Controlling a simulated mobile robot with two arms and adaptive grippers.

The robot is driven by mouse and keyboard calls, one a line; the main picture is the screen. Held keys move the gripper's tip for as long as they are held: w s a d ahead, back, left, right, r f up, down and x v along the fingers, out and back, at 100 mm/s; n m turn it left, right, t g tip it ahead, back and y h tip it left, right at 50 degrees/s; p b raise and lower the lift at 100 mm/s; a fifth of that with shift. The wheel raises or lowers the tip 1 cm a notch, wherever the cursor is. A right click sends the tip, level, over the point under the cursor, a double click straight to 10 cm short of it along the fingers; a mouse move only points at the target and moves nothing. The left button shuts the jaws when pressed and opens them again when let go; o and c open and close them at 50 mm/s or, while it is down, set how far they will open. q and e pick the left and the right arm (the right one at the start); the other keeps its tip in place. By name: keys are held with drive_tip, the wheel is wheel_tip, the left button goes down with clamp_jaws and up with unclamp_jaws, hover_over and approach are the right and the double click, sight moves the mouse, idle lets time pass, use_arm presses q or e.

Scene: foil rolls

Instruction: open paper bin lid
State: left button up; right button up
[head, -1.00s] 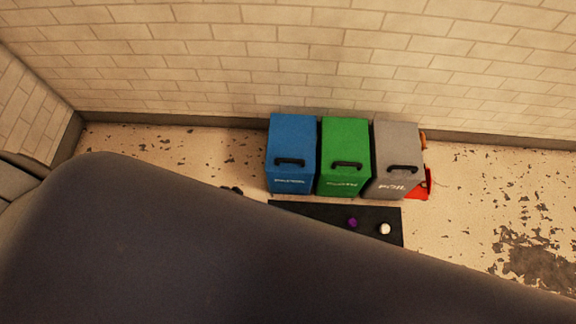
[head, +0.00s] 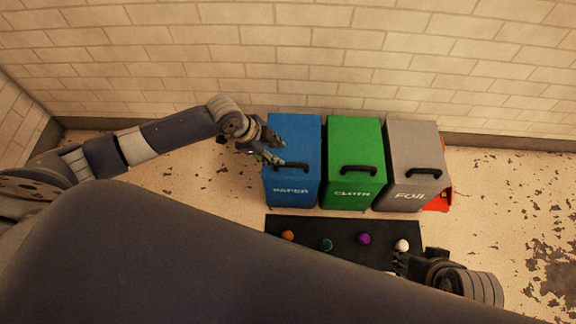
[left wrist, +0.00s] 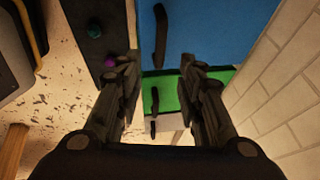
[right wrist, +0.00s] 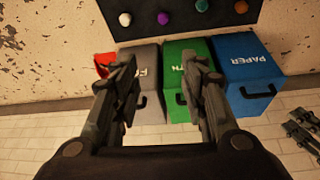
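The blue paper bin (head: 293,140) stands left in the row against the wall, its lid down. Its black handle (head: 292,167) is on the lid near the front edge. In the left wrist view the blue lid (left wrist: 215,35) and its handle (left wrist: 160,22) lie beyond the fingers. My left gripper (head: 279,152) is open and empty over the lid's left side, close to the handle; I cannot tell if it touches. In the right wrist view my right gripper (right wrist: 161,62) is open and empty; in the head view it is beside the white ball (head: 402,245).
A green cloth bin (head: 355,145) and a grey foil bin (head: 412,145) stand right of the paper bin. A black mat (head: 345,226) in front carries several small balls. A red object (head: 440,198) lies by the foil bin. Floor is clear further right.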

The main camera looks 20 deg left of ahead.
use_arm(q)
drive_tip(key=b, duration=0.2)
hover_over(290, 164)
drive_tip(key=s+a, duration=0.2)
wheel_tip(290, 164, down, 5)
drive_tip(key=b+x, duration=0.2)
drive_tip(key=x, duration=0.2)
drive_tip(key=shift+w+f, duration=0.15)
drive_tip(key=shift+f, duration=0.25)
drive_tip(key=shift+d+f, duration=0.1)
drive_tip(key=shift+f, duration=0.05)
use_arm(e)
drive_tip(key=w+a+r+t+y, duration=0.1)
drive_tip(key=w+a+r+t, duration=0.2)
drive_tip(key=w+r+t, duration=0.2)
drive_tip(key=w+a+r+t+y, duration=0.2)
drive_tip(key=w+r+t, duration=0.3)
drive_tip(key=w+r, duration=0.3)
drive_tip(key=shift+w+a+n+t, duration=0.3)
drive_tip(key=shift+w+a+t, duration=0.15)
drive_tip(key=shift+w, duration=0.95)
use_arm(q)
clamp_jaws()
